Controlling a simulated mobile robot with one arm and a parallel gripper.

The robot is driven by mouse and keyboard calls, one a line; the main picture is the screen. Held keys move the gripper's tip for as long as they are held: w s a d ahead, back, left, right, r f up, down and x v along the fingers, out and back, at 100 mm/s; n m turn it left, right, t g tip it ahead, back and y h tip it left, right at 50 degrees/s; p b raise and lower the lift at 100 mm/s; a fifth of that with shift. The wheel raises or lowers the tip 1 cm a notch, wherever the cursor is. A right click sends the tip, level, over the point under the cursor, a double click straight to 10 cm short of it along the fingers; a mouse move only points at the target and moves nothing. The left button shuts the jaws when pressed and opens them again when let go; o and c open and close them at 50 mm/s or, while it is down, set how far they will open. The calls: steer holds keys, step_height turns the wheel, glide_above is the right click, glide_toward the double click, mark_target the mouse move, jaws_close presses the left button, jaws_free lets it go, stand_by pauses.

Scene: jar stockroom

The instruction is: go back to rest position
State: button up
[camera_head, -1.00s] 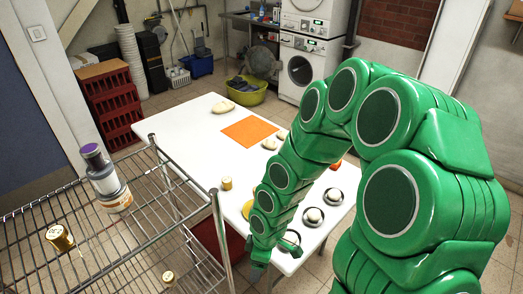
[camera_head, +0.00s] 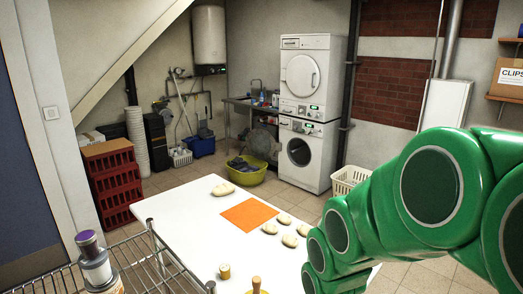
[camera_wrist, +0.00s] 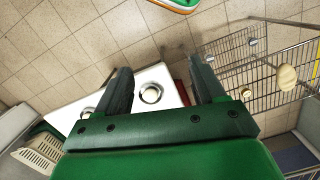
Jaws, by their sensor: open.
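My gripper (camera_wrist: 163,84) is open in the wrist view, with nothing between its two dark fingers. It points down over the floor and one end of the white table (camera_wrist: 73,106). A round metal dish (camera_wrist: 151,93) on the table shows between the fingers, well below them. In the head view my green arm fills the lower right, and the gripper itself is out of that picture. The white table also shows there (camera_head: 180,222), partly hidden by the arm.
An orange mat (camera_head: 249,215), several pale lumps (camera_head: 223,188) and a small gold-topped item (camera_head: 224,271) are on the table. A wire rack (camera_head: 142,262) with a purple-topped bottle (camera_head: 93,262) stands at lower left. A white basket (camera_head: 349,180) stands behind the table.

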steer(key=s+d+r+m, duration=0.2)
steer(key=s+r+m, duration=0.4)
steer(key=s+r, duration=0.2)
steer(key=shift+s+r+g+y, duration=0.25)
steer(key=shift+s+g+y, duration=0.05)
steer(key=shift+s, duration=0.9)
steer(key=shift+d, duration=0.1)
